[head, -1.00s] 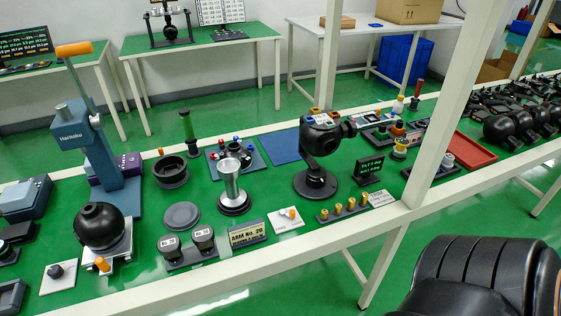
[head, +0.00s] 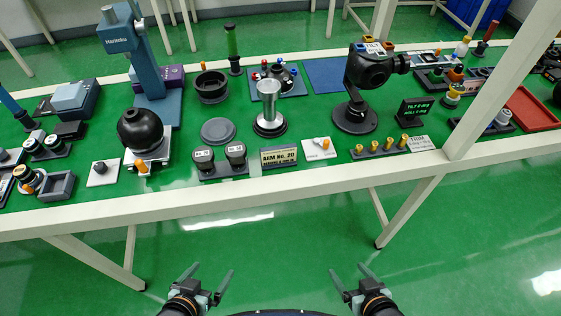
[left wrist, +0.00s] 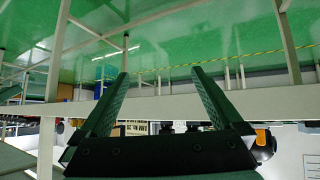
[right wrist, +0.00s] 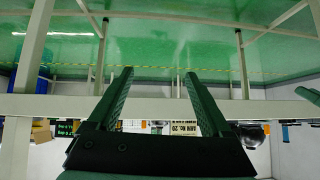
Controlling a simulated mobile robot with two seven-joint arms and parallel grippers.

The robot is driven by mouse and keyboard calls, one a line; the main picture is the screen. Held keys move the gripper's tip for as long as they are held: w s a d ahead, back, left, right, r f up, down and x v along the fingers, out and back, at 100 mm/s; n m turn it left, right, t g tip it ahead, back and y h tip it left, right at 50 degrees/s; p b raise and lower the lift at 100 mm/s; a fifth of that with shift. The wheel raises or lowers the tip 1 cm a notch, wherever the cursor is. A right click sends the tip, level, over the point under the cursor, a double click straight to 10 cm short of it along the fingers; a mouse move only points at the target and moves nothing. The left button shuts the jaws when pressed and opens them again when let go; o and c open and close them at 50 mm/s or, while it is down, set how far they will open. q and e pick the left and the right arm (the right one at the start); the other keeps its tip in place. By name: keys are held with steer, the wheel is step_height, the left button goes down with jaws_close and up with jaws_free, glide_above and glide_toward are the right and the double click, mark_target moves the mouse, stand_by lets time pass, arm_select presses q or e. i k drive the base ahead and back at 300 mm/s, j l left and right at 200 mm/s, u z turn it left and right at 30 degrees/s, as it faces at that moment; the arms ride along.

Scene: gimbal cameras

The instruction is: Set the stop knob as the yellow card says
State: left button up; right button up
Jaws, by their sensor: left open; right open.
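A yellow card with black print (head: 279,157) stands at the front of the green bench. Its top line reads "ARM No. 20"; the smaller line is too small to read. Beside it on the right is a white plate with an orange-pointed knob (head: 322,144). Another white plate with a dark knob (head: 101,168) lies further left. I cannot tell which is the stop knob. My left gripper (head: 211,269) and right gripper (head: 347,269) are open and empty, in front of the bench and apart from everything. The card also shows upside down in the right wrist view (right wrist: 183,128).
A blue press (head: 128,45), a black ball on a stand (head: 140,130), two dark switches (head: 219,157), a metal cylinder (head: 269,100) and a black gimbal camera (head: 372,70) crowd the bench. A white rail (head: 230,187) runs along its front. A white post (head: 500,85) rises at right.

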mark_target(101, 167)
steer(key=j+u, duration=0.15)
steer(key=u, duration=0.3)
steer(key=j+u, duration=0.1)
steer(key=u, duration=0.35)
